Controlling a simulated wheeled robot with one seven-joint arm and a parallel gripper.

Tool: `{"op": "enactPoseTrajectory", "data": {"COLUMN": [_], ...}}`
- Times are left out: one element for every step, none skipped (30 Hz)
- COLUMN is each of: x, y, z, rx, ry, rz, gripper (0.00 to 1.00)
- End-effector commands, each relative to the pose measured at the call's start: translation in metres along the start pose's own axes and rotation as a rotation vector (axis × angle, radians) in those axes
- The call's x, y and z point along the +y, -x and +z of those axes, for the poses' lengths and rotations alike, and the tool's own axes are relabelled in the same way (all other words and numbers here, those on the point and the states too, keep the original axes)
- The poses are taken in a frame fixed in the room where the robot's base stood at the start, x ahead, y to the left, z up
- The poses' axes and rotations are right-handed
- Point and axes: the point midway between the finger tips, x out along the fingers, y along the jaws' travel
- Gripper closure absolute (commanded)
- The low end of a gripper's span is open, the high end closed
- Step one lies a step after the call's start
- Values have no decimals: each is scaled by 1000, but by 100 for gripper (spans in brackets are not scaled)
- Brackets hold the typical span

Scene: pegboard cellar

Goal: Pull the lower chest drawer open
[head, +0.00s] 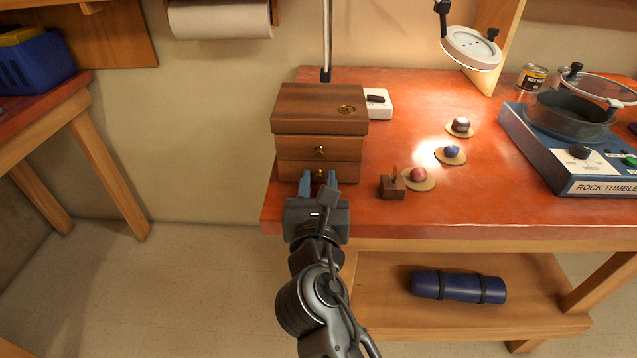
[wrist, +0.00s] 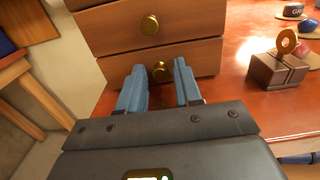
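A small brown wooden chest (head: 318,110) stands at the left end of the red-topped bench, with two drawers that both look shut. The upper drawer has a round brass knob (head: 320,152), also seen in the wrist view (wrist: 149,24). The lower drawer (head: 345,171) has its own brass knob (wrist: 160,71). My gripper (head: 319,176) is in front of the lower drawer. In the wrist view its two blue fingers (wrist: 160,84) are apart, one on each side of the lower knob. Whether they touch the knob or the drawer front I cannot tell.
A small wooden block with a slot (head: 392,187) stands right of the chest, holding a brass piece (wrist: 287,41). Polished stones on round coasters (head: 418,179) and a rock tumbler (head: 570,150) are farther right. A white switch box (head: 378,103) is beside the chest.

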Motion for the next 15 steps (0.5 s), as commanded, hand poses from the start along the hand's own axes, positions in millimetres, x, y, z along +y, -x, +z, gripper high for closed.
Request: {"op": "enactPoseTrajectory", "data": {"x": [0,0,0,0,0,0,0,0,0,0,0,0,0,0,0], "y": [0,0,0,0,0,0,0,0,0,0,0,0,0,0,0], "z": [0,0,0,0,0,0,0,0,0,0,0,0,0,0,0], "rx": [0,0,0,0,0,0,0,0,0,0,0,0,0,0,0], "ry": [0,0,0,0,0,0,0,0,0,0,0,0,0,0,0], "rz": [0,0,0,0,0,0,0,0,0,0,0,0,0,0,0], "gripper": [71,74,78,81,84,87,90,93,97,100,100,100,100,100,100]}}
